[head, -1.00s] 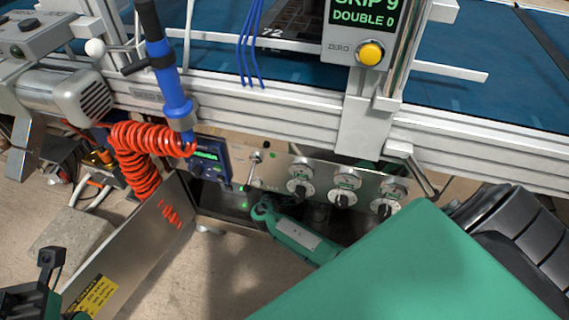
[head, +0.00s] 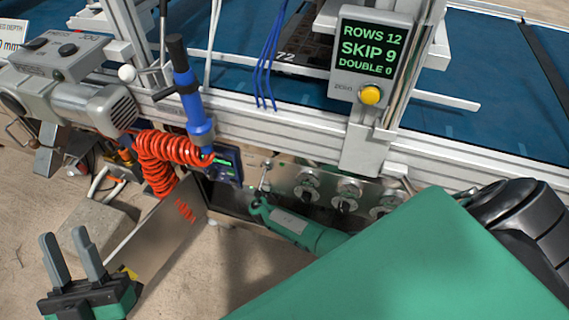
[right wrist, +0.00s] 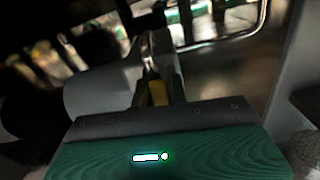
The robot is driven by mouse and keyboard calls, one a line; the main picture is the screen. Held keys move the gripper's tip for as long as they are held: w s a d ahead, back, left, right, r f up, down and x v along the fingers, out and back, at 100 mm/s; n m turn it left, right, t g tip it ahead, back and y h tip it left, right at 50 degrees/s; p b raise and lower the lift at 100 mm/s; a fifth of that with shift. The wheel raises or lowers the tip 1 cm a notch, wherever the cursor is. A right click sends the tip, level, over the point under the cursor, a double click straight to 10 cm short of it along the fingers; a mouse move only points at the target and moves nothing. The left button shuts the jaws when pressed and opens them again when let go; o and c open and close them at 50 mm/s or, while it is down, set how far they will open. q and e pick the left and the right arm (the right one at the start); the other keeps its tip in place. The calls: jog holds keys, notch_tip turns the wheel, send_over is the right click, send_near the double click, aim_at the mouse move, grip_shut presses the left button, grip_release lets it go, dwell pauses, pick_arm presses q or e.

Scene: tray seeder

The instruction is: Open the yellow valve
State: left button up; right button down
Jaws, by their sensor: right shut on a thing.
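In the right wrist view my right gripper (right wrist: 158,85) is shut on a small yellow part (right wrist: 158,93), which shows between its fingers. I take this for the yellow valve's handle. The picture is dark, and most of the part is hidden by the fingers. In the head view I cannot make out the yellow valve or my right gripper; a large green link of mine covers the lower right. My left gripper (head: 67,236) is at the lower left of the head view. Its two grey fingers are apart and empty.
A metal panel (head: 325,184) with several round knobs sits under the white frame rail. A blue wand (head: 197,115) and coiled red hose (head: 160,160) hang left of it. A display box (head: 370,45) has a yellow button. A concrete block (head: 90,228) lies on the floor.

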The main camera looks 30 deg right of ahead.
pick_arm(q)
jog(key=shift+w+d+f+g, duration=0.25)
jog(key=shift+w+f+g, duration=0.1)
jog(key=shift+f+g, duration=0.25)
jog(key=shift+w+d+f+g, duration=0.3)
jog(key=shift+f+g, duration=0.2)
jog(key=shift+f, duration=0.15)
pick_arm(e)
jog(key=shift+w+a+n, duration=0.15)
jog(key=shift+a+n, duration=0.05)
jog(key=shift+n, duration=0.5)
jog(key=shift+f, duration=0.1)
jog(key=c, duration=1.4)
grip_release()
pick_arm(q)
jog(key=shift+f, duration=0.15)
